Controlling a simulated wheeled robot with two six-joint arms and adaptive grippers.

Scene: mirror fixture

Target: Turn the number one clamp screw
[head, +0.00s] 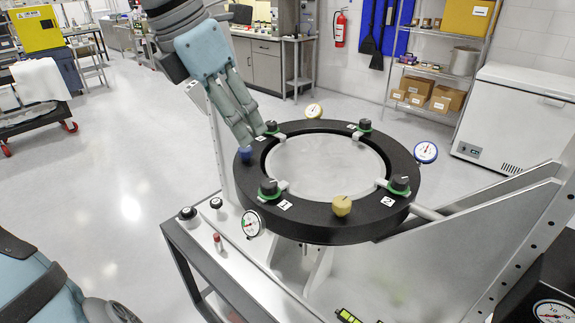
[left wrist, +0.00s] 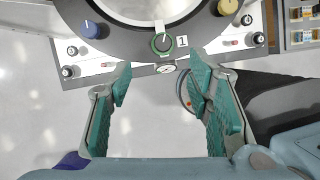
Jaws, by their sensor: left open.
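The black ring fixture (head: 310,229) holds a pale round mirror (head: 325,165). The number one clamp screw (head: 268,187) is a dark knob on a green base, beside a white "1" label (head: 285,204). In the left wrist view the screw (left wrist: 162,43) stands upright ahead of the fingertips, roughly centred between them. My left gripper (head: 254,138) is open and empty, with its fingers pointing down at the ring's left side in the head view. In the left wrist view its two teal fingers (left wrist: 160,80) are wide apart and clear of the screw. My right gripper is not in view.
A blue knob (head: 245,154) and a yellow knob (head: 342,205) flank the screw on the ring. A dial gauge (head: 252,223) sits at the rim near it. Another clamp screw (head: 400,185) is marked "2". Small parts stand on the grey frame (head: 204,246).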

